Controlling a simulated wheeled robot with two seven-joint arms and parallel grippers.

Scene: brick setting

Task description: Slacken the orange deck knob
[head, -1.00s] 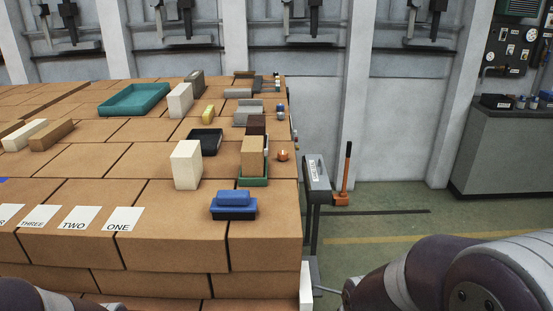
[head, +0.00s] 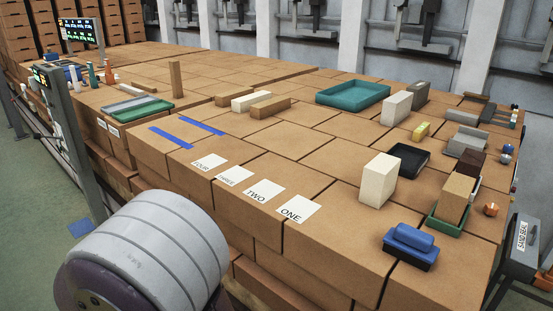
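A small orange knob (head: 491,210) sits near the right edge of the brick deck (head: 330,250), just right of a tan block (head: 457,198) standing in a green tray (head: 433,215). It is small in the head view, and its setting cannot be read. A grey and purple arm link of mine (head: 150,255) fills the lower left. Neither gripper shows in this view, and nothing of mine is near the knob.
A blue block on a dark base (head: 410,245), a cream block (head: 379,180) and a black tray (head: 408,159) stand left of the knob. White cards marked ONE to FOUR lie along the front edge. A grey box on a post (head: 520,248) stands beyond the right edge.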

